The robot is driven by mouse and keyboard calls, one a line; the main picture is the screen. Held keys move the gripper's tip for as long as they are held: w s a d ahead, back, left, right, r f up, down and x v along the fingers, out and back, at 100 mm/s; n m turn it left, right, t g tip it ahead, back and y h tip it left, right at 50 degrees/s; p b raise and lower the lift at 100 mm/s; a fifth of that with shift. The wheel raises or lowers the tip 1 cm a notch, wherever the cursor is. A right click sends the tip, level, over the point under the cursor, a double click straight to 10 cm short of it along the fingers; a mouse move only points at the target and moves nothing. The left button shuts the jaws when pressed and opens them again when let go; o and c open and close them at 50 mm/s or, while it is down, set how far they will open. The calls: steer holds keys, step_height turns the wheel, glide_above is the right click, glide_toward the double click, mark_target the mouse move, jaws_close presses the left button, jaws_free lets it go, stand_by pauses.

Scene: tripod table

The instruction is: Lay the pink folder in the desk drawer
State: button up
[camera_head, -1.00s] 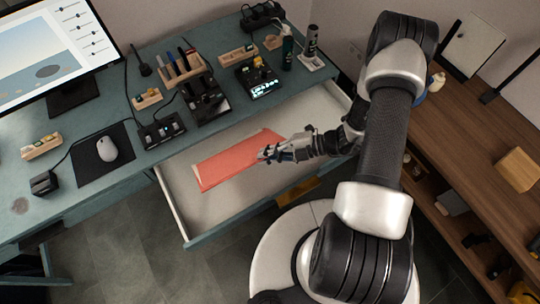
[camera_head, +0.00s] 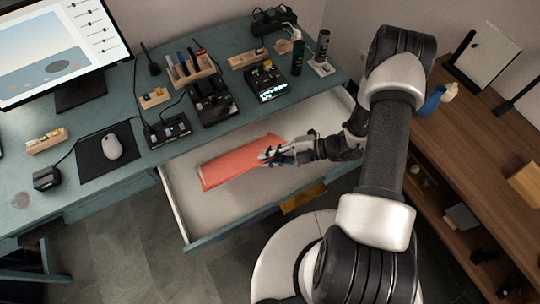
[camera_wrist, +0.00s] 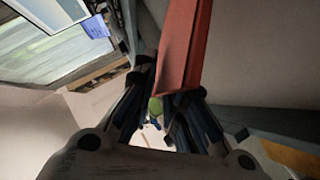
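The pink folder (camera_head: 236,162) is over the open desk drawer (camera_head: 215,215), within its walls as seen in the head view. Its right end is at my gripper (camera_head: 268,156). In the wrist view the folder (camera_wrist: 184,45) runs up from between the fingers of my gripper (camera_wrist: 172,95), which are shut on its near end. The folder looks tilted, with one long face showing. I cannot tell whether its far end touches the drawer floor.
The teal desktop (camera_head: 75,185) behind the drawer carries a monitor (camera_head: 50,50), a mouse (camera_head: 112,147) on a black pad, and several small devices and holders. A wooden shelf unit (camera_head: 470,150) stands at the right. The drawer floor around the folder is clear.

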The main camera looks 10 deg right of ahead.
steer(key=o, duration=0.3)
steer(key=v, duration=1.2)
steer(key=shift+r, duration=0.1)
steer(key=shift+a, duration=0.1)
stand_by(0.6)
